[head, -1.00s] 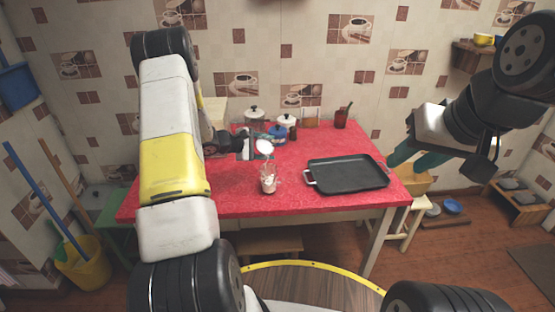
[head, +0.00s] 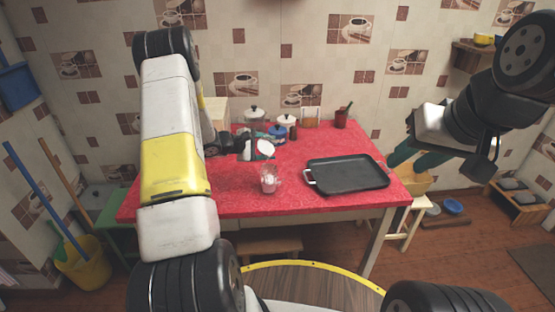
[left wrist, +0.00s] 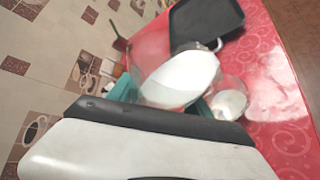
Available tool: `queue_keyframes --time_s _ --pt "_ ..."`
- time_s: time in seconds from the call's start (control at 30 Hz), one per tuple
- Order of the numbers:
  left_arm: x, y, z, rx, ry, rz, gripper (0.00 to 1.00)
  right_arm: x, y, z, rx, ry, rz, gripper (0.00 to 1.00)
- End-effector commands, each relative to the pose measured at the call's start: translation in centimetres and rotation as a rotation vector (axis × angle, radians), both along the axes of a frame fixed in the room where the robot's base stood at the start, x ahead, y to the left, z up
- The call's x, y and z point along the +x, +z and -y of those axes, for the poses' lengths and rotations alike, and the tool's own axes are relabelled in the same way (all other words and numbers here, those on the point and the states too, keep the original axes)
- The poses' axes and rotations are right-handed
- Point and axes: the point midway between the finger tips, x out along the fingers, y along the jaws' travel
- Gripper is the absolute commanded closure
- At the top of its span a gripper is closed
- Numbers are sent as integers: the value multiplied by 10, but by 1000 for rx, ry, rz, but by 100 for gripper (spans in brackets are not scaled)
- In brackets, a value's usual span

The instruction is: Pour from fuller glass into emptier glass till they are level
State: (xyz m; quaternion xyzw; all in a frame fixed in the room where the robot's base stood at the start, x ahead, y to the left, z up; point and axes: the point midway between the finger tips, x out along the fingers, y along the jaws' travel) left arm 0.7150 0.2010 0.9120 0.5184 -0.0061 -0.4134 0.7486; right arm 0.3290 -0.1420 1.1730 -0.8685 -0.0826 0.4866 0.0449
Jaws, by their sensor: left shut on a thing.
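My left gripper (head: 245,149) is shut on a glass (head: 265,149) and holds it tilted above the red table. The held glass has white liquid in it, and its wide white surface fills the middle of the left wrist view (left wrist: 180,78). A second glass (head: 269,180) stands upright on the table, just below and in front of the held one, with white liquid inside. It also shows in the left wrist view (left wrist: 230,101). The exact levels are too small to compare. My right gripper (head: 408,163) is open and empty, beyond the table's right edge.
A black tray (head: 346,174) lies on the right of the red table (head: 220,200). The front left of the table is clear.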

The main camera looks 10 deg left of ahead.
Motion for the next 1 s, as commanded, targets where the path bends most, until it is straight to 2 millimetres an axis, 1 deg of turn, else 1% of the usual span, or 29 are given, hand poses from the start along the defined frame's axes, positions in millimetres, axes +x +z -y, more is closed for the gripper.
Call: queue_keyframes --time_s 1.0 --pt "-1 0 -1 18 -1 29 100 0 0 0 0 0 0 64"
